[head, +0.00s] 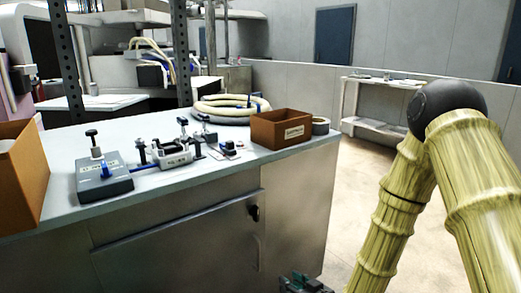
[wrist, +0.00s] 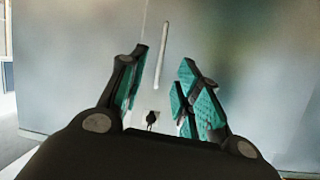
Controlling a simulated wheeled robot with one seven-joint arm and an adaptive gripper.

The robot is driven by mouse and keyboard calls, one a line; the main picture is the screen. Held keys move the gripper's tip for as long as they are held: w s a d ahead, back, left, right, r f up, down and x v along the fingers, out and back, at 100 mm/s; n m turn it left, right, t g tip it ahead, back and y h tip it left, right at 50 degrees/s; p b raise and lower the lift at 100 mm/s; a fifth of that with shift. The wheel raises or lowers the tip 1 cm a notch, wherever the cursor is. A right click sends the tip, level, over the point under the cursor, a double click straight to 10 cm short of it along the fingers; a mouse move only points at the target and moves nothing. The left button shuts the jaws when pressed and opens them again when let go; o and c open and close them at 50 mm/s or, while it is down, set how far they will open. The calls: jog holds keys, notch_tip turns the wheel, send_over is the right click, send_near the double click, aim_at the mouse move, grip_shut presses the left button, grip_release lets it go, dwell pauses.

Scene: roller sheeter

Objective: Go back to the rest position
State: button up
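My gripper (wrist: 162,80) is open in the wrist view, its two teal-padded fingers apart with nothing between them. It faces the grey metal cabinet front, where a pale vertical bar and a small dark latch show. In the head view only the top of my gripper (head: 303,284) shows at the bottom edge, in front of the cabinet (head: 190,240) and below the counter top. My arm comes down from the right side of the picture.
The counter (head: 160,195) holds a grey device with a blue lever (head: 104,178), small clamp-like fixtures (head: 170,152), a coiled hose (head: 230,106), a brown box (head: 281,128) and a tape roll (head: 320,126). Another brown box (head: 22,175) stands left. Open floor (head: 345,200) lies right.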

jog(key=s+d+f+m+g+h, duration=0.2)
jog(key=s+d+f+g+h, duration=0.15)
jog(key=s+f, duration=0.7)
jog(key=s+d+f+m+g+h, duration=0.1)
jog(key=s+d+f+g, duration=0.3)
jog(key=s, duration=0.5)
jog(key=s+d+f+m+g+h, duration=0.1)
jog(key=s+d+f+g, duration=0.1)
jog(key=s+f, duration=0.55)
jog(key=s+d+f+m+g+h, duration=0.2)
jog(key=s+d+f+g, duration=0.1)
jog(key=s, duration=0.8)
notch_tip(320, 180, up, 21)
jog(key=w+p, duration=0.1)
jog(key=p, duration=2)
jog(key=shift+d+n+t, duration=0.15)
jog(key=shift+n+t, duration=0.15)
jog(key=shift+t, duration=0.05)
